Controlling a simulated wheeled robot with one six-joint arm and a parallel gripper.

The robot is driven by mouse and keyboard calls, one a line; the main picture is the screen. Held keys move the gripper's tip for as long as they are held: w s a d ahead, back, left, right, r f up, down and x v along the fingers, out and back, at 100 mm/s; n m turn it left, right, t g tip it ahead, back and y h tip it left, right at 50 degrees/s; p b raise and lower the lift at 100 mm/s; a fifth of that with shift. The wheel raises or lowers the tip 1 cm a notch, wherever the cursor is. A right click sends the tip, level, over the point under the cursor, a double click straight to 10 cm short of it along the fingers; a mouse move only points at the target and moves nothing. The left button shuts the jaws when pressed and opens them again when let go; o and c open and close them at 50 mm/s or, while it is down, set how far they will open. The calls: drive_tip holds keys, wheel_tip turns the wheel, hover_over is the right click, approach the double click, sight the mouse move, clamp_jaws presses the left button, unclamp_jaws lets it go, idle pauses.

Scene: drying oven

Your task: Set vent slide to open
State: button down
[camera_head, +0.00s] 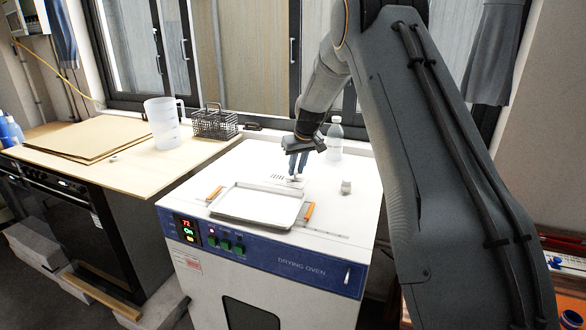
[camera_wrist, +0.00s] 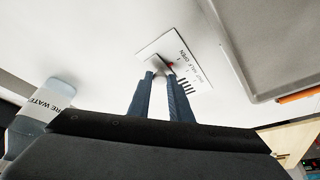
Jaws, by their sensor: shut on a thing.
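The drying oven (camera_head: 290,257) is a white cabinet with a blue front panel. The vent slide's plate (camera_wrist: 150,46) lies on its top, with dark slots beside it and a printed scale. OPEN and HALF are legible there; the remaining lettering is hard to read. My gripper (camera_head: 295,172) reaches down to the rear of the oven top. In the wrist view its blue fingers (camera_wrist: 160,76) are shut on the vent slide's small knob (camera_wrist: 156,65), which they partly hide. A red mark shows beside the knob; its exact setting is unclear.
A white tray (camera_head: 258,222) with orange handles lies in front of my gripper on the oven top. A water bottle (camera_head: 335,141) stands behind, and a small pale object (camera_head: 346,187) stands to the right. A pitcher (camera_head: 163,124) and wire basket (camera_head: 214,124) are on the left bench.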

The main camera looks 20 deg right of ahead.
drive_tip(key=c, duration=1.6)
unclamp_jaws()
drive_tip(key=shift+s+d, duration=0.2)
drive_tip(key=shift+d, duration=0.2)
drive_tip(key=shift+a, duration=0.15)
drive_tip(key=shift+r, duration=0.2)
drive_tip(key=shift+b+v, duration=1.1)
drive_tip(key=shift+v, duration=2.65)
drive_tip(key=s+a+f, duration=0.1)
drive_tip(key=s, duration=0.6)
drive_tip(key=s+a+f+g, duration=0.1)
drive_tip(key=s+a+f, duration=0.1)
drive_tip(key=s, duration=0.5)
drive_tip(key=s+a+f+m+g, duration=0.1)
drive_tip(key=s+f, duration=0.1)
drive_tip(key=s, duration=0.6)
drive_tip(key=shift+s+a+h, duration=0.15)
drive_tip(key=shift+a+h, duration=0.15)
drive_tip(key=shift+m+g, duration=0.4)
drive_tip(key=shift+g, duration=0.4)
drive_tip(key=s+f, duration=0.1)
drive_tip(key=s, duration=0.5)
drive_tip(key=s+a+f, duration=0.1)
drive_tip(key=s+f, duration=0.1)
drive_tip(key=s, duration=0.4)
drive_tip(key=s+f, duration=0.1)
drive_tip(key=s, duration=0.5)
drive_tip(key=shift+s+a+f, duration=0.15)
drive_tip(key=shift+s+a, duration=0.1)
drive_tip(key=shift+s, duration=0.15)
